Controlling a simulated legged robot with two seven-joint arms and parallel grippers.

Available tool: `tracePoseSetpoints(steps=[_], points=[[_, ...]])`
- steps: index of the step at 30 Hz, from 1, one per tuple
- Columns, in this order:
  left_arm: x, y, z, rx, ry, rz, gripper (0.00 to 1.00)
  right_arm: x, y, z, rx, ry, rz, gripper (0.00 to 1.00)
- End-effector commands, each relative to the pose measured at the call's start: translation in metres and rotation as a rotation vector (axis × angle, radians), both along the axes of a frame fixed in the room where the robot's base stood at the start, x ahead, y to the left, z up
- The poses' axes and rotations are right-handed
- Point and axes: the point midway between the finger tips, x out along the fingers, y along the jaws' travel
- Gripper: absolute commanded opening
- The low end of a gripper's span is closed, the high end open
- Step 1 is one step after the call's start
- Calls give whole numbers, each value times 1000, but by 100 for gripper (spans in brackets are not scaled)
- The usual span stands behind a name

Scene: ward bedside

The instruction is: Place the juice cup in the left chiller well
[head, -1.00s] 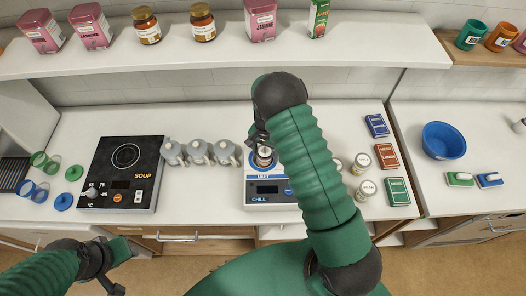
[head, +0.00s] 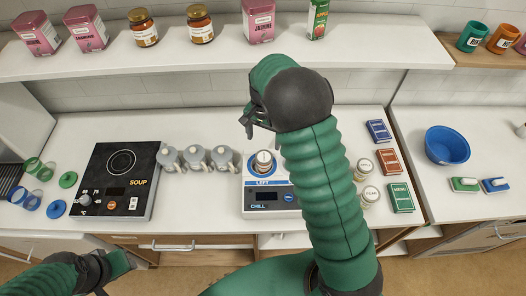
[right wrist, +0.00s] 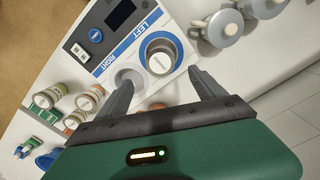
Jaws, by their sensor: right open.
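The chiller (head: 270,210) is a white and blue unit with wells marked LEFT and RIGHT. A small cup with a white labelled top (head: 263,161), seemingly the juice cup, sits upright in the left well; it also shows in the right wrist view (right wrist: 160,60). The right well (right wrist: 128,79) looks empty there and is hidden by my arm in the head view. My right gripper (head: 246,124) is open and empty above the chiller, its fingers apart from the cup (right wrist: 163,88). My left gripper (head: 122,268) is at the lower left, away from the chiller; its jaws are unclear.
Several grey lidded pots (head: 196,158) stand left of the chiller, beside a black soup warmer (head: 115,200). Labelled jars (head: 370,196) and small boxes (head: 400,197) stand to the right. A blue bowl (head: 446,145) is farther right. A shelf (head: 200,60) overhangs the back.

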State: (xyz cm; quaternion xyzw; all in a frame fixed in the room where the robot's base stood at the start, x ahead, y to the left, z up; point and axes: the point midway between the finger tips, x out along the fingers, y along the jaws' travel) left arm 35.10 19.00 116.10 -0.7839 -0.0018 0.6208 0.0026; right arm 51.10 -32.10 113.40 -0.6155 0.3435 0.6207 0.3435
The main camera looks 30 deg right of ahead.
Motion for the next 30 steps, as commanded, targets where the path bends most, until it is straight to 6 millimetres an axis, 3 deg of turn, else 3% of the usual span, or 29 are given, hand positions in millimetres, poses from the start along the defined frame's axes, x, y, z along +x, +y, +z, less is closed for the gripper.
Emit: tracePoseSetpoints(steps=[4,9,13,16,30], points=[[0,0,0,0,0,0,36,-31,31,16,5,-47,190,79],[0,0,0,0,0,0,36,-107,90,28,-43,-159,671,79],[0,0,0,0,0,1,36,-150,112,27,-97,-214,937,79],[0,0,0,0,0,1,36,-160,117,25,-114,-225,1012,79],[0,0,0,0,0,0,36,-161,117,25,-113,-223,1011,79]])
